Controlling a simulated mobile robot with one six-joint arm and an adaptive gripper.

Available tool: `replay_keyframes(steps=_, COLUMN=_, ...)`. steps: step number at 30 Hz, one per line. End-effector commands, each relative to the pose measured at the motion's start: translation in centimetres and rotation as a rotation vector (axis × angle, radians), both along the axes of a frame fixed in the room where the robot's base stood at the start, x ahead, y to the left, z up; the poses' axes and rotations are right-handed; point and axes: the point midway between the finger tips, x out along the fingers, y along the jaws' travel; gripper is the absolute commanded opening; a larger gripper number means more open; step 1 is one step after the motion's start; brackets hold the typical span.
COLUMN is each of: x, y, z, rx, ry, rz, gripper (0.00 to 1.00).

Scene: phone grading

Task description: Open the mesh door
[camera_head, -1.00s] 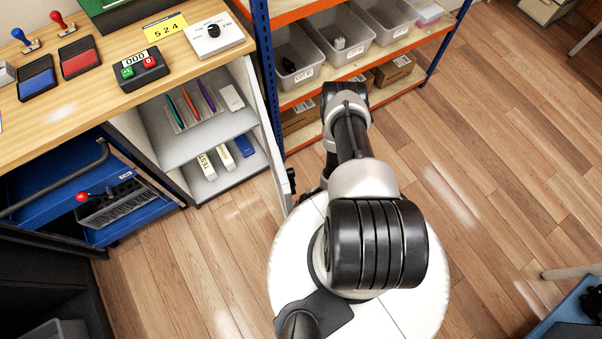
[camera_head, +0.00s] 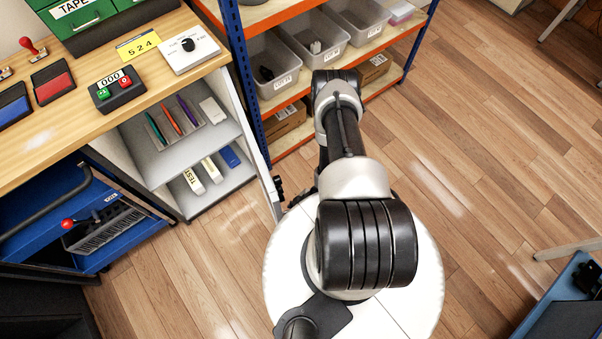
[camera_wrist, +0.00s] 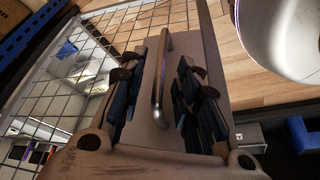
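The mesh door (camera_head: 262,165) stands swung out from the right side of the cabinet and shows nearly edge-on in the head view. In the wrist view its wire grid (camera_wrist: 62,82) fills the left, beside a pale frame with a metal bar handle (camera_wrist: 158,88). My gripper (camera_wrist: 160,78) has its dark fingers apart on either side of the handle. I see gaps between handle and fingers, though depth is hard to judge. In the head view my gripper is mostly hidden; a small dark part shows by the door's outer edge.
The cabinet shelves (camera_head: 218,132) hold pens, boxes and a blue item. A wooden counter (camera_head: 75,135) is above. A blue and orange rack (camera_head: 232,50) with grey bins stands close behind the door. A blue cart (camera_head: 25,205) is at left.

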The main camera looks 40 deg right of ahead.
Motion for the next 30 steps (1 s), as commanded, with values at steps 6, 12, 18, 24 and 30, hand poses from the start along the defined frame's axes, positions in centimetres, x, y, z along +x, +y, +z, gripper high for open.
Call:
replay_keyframes(steps=6, x=-1.1, y=-1.4, z=4.4, rx=-0.001, ry=-0.001, rz=-0.004, gripper=0.30)
replay_keyframes(steps=12, x=-1.8, y=-2.1, z=6.7, rx=0.000, ry=0.000, rz=-0.001, gripper=0.30)
replay_keyframes(steps=18, x=-2.0, y=-2.2, z=7.3, rx=0.000, ry=0.000, rz=0.001, gripper=0.30)
replay_keyframes(steps=24, x=-2.0, y=-2.2, z=7.3, rx=0.000, ry=0.000, rz=0.001, gripper=0.30)
replay_keyframes(steps=30, x=-2.0, y=-2.2, z=7.2, rx=0.000, ry=0.000, rz=0.001, gripper=0.30)
